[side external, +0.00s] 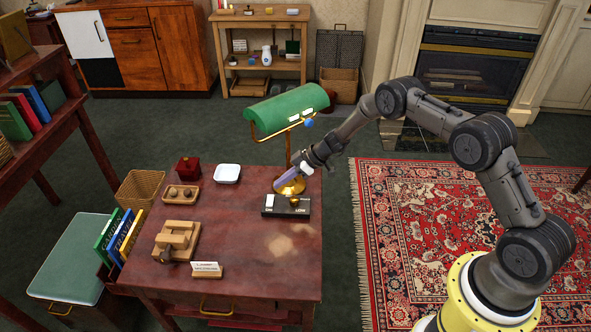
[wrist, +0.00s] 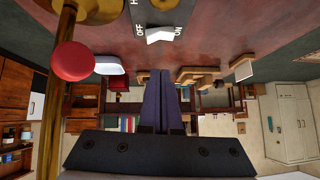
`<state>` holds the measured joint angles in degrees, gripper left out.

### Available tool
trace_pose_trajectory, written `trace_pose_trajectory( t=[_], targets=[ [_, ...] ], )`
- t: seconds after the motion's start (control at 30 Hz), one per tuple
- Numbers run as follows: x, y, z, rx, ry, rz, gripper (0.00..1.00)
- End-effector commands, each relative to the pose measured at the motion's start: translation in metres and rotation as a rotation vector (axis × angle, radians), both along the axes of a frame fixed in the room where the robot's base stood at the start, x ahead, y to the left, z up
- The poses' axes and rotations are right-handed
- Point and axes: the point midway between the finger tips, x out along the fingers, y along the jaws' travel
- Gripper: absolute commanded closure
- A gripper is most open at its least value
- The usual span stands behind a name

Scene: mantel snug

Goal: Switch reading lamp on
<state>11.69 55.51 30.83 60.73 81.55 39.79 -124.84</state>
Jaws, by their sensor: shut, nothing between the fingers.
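The reading lamp has a green shade (side external: 287,113) on a brass stem, standing at the desk's back right. A black switch block (side external: 286,212) sits in front of it, with a white rocker (side external: 269,200) and a brass knob. In the wrist view, the white rocker (wrist: 160,35) lies between the letters OFF and ON; I cannot tell which side is pressed. My gripper (side external: 279,184) is shut and empty, just above and behind the block. Its fingers also show in the wrist view (wrist: 164,78), apart from the rocker there. I cannot tell if the lamp is lit.
On the desk (side external: 260,285) are a white dish (side external: 227,174), a red box (side external: 188,167), wooden pieces and a card stand (side external: 206,269). A red ball (wrist: 72,61) and brass stem (wrist: 50,110) stand close in the wrist view. The desk's front right is clear.

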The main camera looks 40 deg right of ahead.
Motion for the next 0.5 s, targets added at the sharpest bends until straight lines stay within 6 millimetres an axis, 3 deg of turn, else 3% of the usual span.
trace_pose_trajectory(
  t=[0.2,0.5],
  targets=[
    [-0.016,-0.022,0.031,0.000,-0.006,-0.002,1.00],
    [-0.029,-0.037,0.050,0.001,-0.007,0.000,1.00]
  ],
)
